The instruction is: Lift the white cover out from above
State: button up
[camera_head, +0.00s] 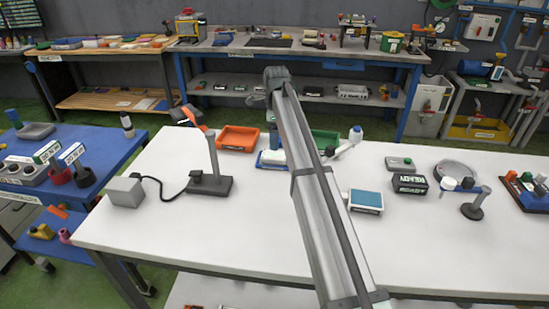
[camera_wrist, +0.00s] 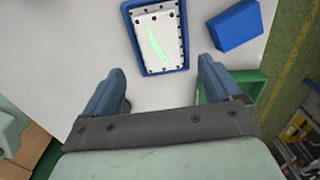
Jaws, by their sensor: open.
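The cover and tray appear beyond the fingertips, in the upper middle of the picture. In the head view the tray (camera_head: 262,163) appears just left of my arm, which hides part of it; my fingers cannot be made out there.
A blue block (camera_wrist: 236,24) stands right of the tray, and a green bin (camera_wrist: 262,84) is partly behind the right finger. In the head view an orange bin (camera_head: 238,138) and a lamp-like stand (camera_head: 210,184) are to the left. The white table's (camera_head: 240,250) front is clear.

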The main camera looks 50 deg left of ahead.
aim_at(277, 154)
jog(key=shift+w+d+f, duration=0.1)
jog(key=shift+f, duration=3.45)
jog(key=shift+c, duration=0.4)
jog(key=c, duration=1.3)
jog(key=shift+r, duration=0.1)
